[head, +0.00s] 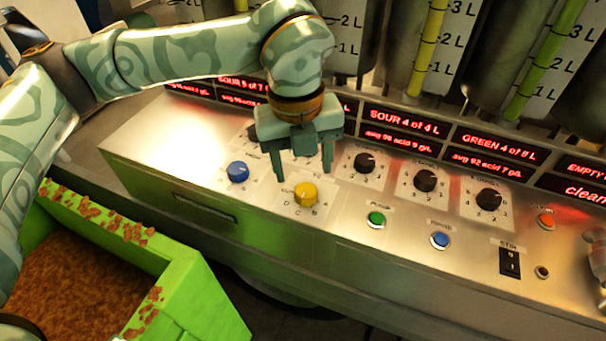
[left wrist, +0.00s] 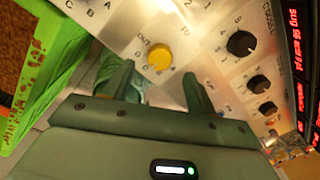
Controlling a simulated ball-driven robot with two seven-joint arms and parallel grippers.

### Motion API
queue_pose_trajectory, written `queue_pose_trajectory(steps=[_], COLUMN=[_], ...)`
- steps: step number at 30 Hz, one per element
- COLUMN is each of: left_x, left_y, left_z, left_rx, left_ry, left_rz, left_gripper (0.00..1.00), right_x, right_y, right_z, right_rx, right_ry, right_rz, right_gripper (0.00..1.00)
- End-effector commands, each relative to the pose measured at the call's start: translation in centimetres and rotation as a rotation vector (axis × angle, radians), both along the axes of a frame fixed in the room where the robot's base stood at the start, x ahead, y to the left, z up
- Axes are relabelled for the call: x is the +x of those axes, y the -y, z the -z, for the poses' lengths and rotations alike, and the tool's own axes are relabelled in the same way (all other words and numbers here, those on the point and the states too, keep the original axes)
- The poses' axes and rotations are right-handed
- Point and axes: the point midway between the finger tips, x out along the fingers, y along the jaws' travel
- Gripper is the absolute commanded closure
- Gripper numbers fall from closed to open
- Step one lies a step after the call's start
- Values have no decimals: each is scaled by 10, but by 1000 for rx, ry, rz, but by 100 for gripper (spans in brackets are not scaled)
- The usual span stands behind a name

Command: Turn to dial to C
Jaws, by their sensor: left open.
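A yellow dial (head: 306,194) with letters around it, D, C and B legible below, sits on the metal control panel. A blue dial (head: 237,172) sits to its left. The yellow dial also shows in the left wrist view (left wrist: 159,58). My left gripper (head: 304,172) is open and empty, its two fingers pointing down over the yellow dial. In the left wrist view the gripper (left wrist: 157,78) has the yellow dial beyond its fingertips, with no clear contact. I cannot make out where either dial points. My right gripper is not clearly in view.
Several black knobs (head: 425,181) line the panel to the right. A green button (head: 376,219), a blue button (head: 440,240) and a black switch (head: 510,262) are nearer the front. Red displays (head: 405,122) and tanks stand behind. A green bin (head: 185,290) is at lower left.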

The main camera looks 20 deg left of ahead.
Motion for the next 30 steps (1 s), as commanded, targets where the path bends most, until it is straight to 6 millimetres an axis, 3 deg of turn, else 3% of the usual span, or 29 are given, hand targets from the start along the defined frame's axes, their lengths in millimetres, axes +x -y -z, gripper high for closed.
queue_pose_trajectory(steps=[1, 3, 12, 18, 30], left_x=[-1, -1, -3, -4, -4], left_y=[-1, -2, -5, -6, -6], left_z=[-23, -43, -102, -113, -112], left_rx=[0, 0, -1, 0, 0], left_ry=[9, 11, 6, 1, 1], left_rz=[-2, -1, -1, 1, 0], left_gripper=[43, 43, 43, 43, 43], right_x=[4, 7, 14, 15, 15], right_y=[0, 0, 0, 0, 1], right_z=[-9, -15, -31, -33, -32], right_rx=[0, -1, 0, 0, -1], right_ry=[10, 17, 35, 37, 36], right_rz=[0, 0, 0, -1, -1], right_gripper=[64, 64, 64, 64, 64])
